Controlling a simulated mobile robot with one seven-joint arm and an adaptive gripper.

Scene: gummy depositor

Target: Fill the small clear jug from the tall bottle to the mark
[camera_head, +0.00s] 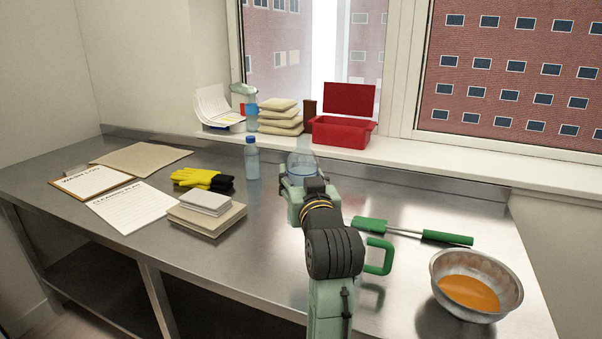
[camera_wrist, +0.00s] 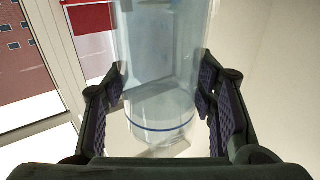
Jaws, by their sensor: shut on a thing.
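My gripper (camera_head: 303,187) is shut on a clear, round-walled vessel (camera_head: 301,163), above the middle of the steel bench. In the wrist view, the vessel (camera_wrist: 165,60) stands between both fingers and shows a thin blue ring near its lower end. I cannot tell if this vessel is the tall bottle, or how full it is. A green handle (camera_head: 387,256) shows just right of my arm; whatever it joins is hidden behind the arm, so I cannot confirm it is the jug. A slim clear bottle with a blue cap (camera_head: 252,160) stands upright left of my gripper.
A metal bowl of orange liquid (camera_head: 505,303) stands at the right, near a green-handled spatula (camera_head: 447,238). Yellow-black gloves (camera_head: 202,179), stacked books (camera_head: 208,221) and papers (camera_head: 131,206) lie left. A red box (camera_head: 342,136) sits on the windowsill.

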